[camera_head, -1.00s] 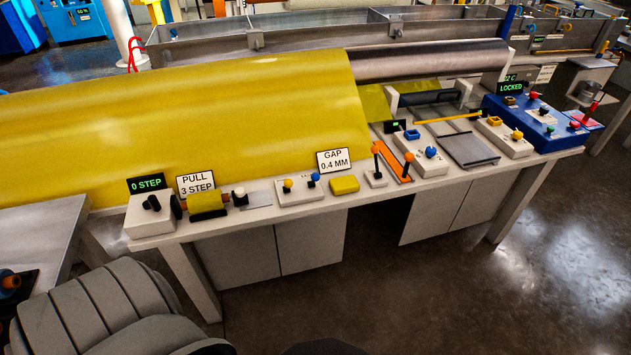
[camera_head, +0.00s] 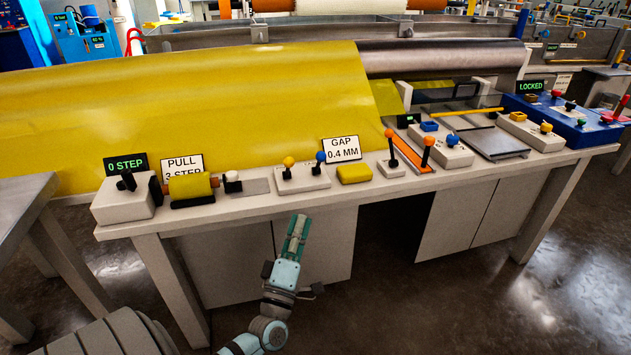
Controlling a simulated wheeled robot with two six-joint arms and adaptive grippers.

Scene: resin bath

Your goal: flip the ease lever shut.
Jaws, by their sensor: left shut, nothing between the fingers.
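Several small levers stand along the front of the white bench. No readable label says ease, so I cannot tell which is the ease lever. A lever with an orange knob (camera_head: 390,134) stands on a small white base, and another orange-knobbed lever (camera_head: 427,142) stands beside an orange strip. My left gripper (camera_head: 298,222) is shut and empty, in front of the bench and below the white box in the picture, apart from the levers. My right gripper is out of view.
The bench top (camera_head: 235,212) has a narrow clear front edge. A yellow sheet (camera_head: 220,110) drapes behind it. A yellow block (camera_head: 354,174), a yellow roller (camera_head: 190,187), a grey plate (camera_head: 492,143) and a blue control box (camera_head: 550,122) also stand on the bench.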

